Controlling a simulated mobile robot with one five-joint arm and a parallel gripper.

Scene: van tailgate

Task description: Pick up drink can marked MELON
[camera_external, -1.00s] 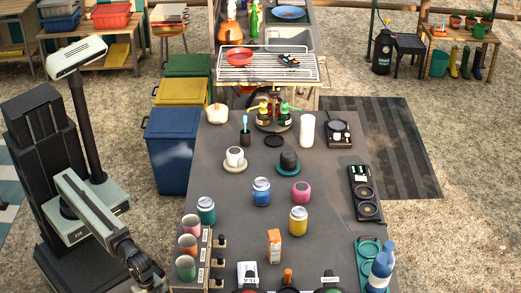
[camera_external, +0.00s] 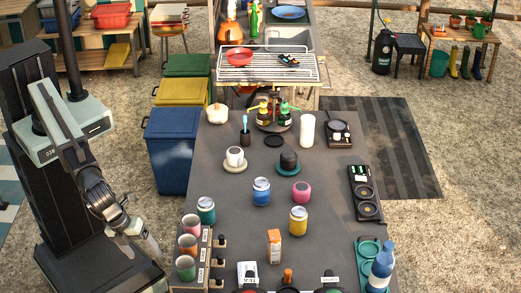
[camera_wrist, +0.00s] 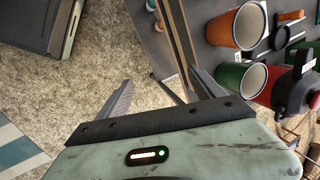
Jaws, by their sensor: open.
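Three drink cans with silver tops stand upright on the grey table: a teal can (camera_external: 206,211), a blue can (camera_external: 261,192) and a yellow can (camera_external: 298,221). Their markings are too small to read, so I cannot tell which is MELON. My gripper (camera_external: 152,247) is off the table's left edge, apart from the cans and left of the row of cups. In the wrist view my gripper (camera_wrist: 158,93) has its fingers spread wide, with nothing between them but the ground beyond. No can is clearly seen in the wrist view.
Several cups, including an orange cup (camera_external: 188,244) and a green-sided cup (camera_external: 185,268), line the table's left edge beside a wooden rack (camera_external: 204,258). A blue bin (camera_external: 173,150) stands left of the table.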

